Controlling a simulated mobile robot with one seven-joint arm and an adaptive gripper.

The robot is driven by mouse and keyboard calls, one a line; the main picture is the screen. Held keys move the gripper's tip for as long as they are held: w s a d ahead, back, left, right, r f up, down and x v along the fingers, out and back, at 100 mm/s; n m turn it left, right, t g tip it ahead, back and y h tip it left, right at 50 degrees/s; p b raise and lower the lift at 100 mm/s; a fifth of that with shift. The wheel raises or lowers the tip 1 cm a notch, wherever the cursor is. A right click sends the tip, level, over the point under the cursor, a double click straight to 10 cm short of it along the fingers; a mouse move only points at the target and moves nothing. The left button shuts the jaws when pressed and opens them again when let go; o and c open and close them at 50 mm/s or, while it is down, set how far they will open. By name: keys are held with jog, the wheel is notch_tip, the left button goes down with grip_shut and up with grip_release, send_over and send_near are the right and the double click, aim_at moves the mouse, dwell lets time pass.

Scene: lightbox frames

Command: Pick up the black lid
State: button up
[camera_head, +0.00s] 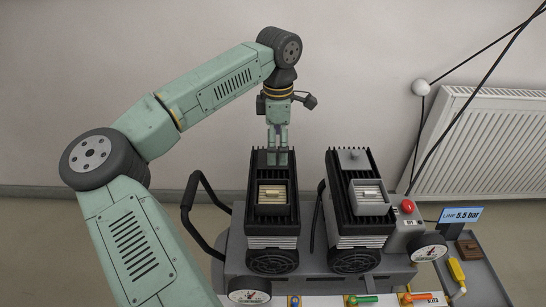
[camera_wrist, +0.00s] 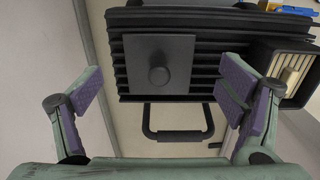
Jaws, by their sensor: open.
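The black lid (camera_wrist: 135,68) is a flat, dark square plate with a round knob in its middle, lying on the ribbed top of a black housing (camera_wrist: 215,47) in the wrist view. My gripper (camera_wrist: 163,90) is open and empty, its purple-padded fingers apart to the left and right of the lid. In the head view my gripper (camera_head: 277,157) points down over the back of the left black housing (camera_head: 255,185). I cannot tell the exact height of the fingertips above the housing.
A similar housing with a grey lid (camera_head: 353,158) stands just to the right. A cream-coloured insert (camera_head: 272,194) sits at the left housing's front. A black loop handle (camera_head: 205,210) is at the left. Gauges, a red button (camera_head: 408,206) and valves crowd the front and right.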

notch_tip(320, 180, down, 3)
jog(key=shift+r, duration=0.2)
jog(key=shift+c, duration=0.3)
jog(key=c, duration=2)
jog(key=shift+s+f, duration=0.1)
grip_shut()
